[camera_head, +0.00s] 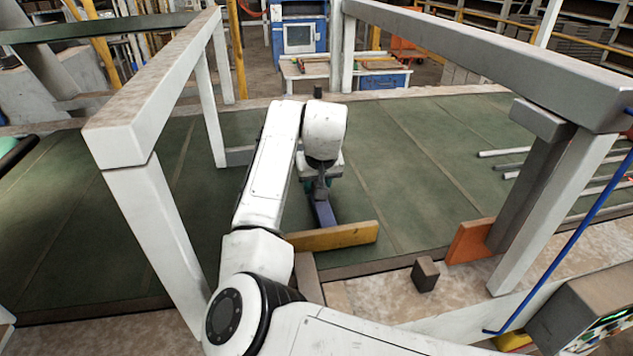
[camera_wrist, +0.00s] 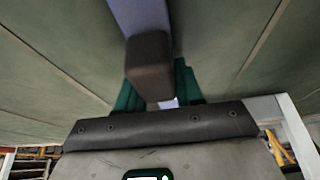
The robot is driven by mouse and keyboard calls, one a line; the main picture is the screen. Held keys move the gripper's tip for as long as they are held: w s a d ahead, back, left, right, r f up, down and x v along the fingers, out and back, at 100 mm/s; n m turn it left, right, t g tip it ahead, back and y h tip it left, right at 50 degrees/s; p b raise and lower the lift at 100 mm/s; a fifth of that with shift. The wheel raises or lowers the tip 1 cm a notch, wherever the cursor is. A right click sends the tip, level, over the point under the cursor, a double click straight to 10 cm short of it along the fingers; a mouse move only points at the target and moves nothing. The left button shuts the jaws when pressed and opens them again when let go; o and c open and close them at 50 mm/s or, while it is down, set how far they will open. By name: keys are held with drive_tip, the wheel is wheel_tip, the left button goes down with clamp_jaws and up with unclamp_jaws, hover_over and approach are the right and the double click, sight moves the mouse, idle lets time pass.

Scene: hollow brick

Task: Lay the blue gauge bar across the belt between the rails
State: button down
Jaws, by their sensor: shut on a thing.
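The blue gauge bar (camera_head: 325,213) shows below my gripper in the head view, running from the gripper toward the near yellow board. In the wrist view the pale blue bar (camera_wrist: 142,14) runs up out of the picture, with a dark brown block (camera_wrist: 149,68) on it. My gripper (camera_head: 319,182) is over the green belt (camera_head: 400,170) and shut on the bar. Its teal fingers stand either side of the dark block in the wrist view. The yellow board (camera_head: 345,236) lies along the belt's near edge. Whether the bar touches the belt or board I cannot tell.
A white frame (camera_head: 150,225) stands at left and a grey beam on posts (camera_head: 555,210) at right. An orange plate (camera_head: 470,241) and a small brown block (camera_head: 425,274) are near the front edge. Pale rods (camera_head: 520,153) lie at right. The belt's middle right is clear.

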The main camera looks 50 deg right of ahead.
drive_tip(key=c, duration=0.7)
unclamp_jaws()
drive_tip(key=shift+f, duration=0.1)
drive_tip(key=b+v, duration=0.2)
drive_tip(key=v, duration=1)
